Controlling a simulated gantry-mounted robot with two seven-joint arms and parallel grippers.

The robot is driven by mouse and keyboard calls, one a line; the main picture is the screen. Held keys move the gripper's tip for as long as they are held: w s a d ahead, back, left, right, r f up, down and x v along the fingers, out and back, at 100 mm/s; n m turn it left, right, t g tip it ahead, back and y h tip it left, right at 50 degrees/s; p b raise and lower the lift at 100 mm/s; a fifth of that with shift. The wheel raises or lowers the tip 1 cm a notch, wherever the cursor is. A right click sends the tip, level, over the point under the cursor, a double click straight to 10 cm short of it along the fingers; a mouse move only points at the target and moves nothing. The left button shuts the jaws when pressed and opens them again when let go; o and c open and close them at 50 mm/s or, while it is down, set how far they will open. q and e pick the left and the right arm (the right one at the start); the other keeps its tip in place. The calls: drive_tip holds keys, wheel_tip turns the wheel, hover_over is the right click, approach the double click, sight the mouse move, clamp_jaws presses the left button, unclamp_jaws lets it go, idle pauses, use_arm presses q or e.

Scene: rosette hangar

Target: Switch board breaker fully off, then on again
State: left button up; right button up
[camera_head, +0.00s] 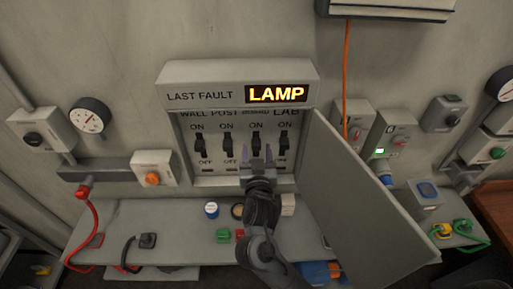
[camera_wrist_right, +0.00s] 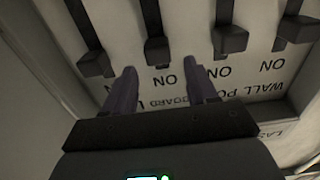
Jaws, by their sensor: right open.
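The breaker box (camera_head: 176,125) is open on the wall, with several black levers between ON and OFF labels. The board breaker (camera_head: 256,143) is third from the left; in the right wrist view its lever (camera_wrist_right: 157,48) stands in line with its neighbours, its knob near the ON label. I cannot tell its exact position. My right gripper (camera_head: 257,160) is in front of the lower part of this lever and hides its OFF label. In the right wrist view the gripper (camera_wrist_right: 163,88) is open and empty, its fingertips apart, astride the lever's line. My left gripper is out of view.
The box's door (camera_head: 365,205) hangs open on the right, close to my right arm. A LAST FAULT display (camera_head: 276,94) reads LAMP. Neighbouring levers (camera_wrist_right: 231,38) stand close on both sides. A shelf (camera_head: 185,235) below holds small items.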

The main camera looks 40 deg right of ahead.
drive_tip(key=b+v, duration=0.1)
drive_tip(key=v, duration=0.7)
drive_tip(key=shift+s+a, duration=0.2)
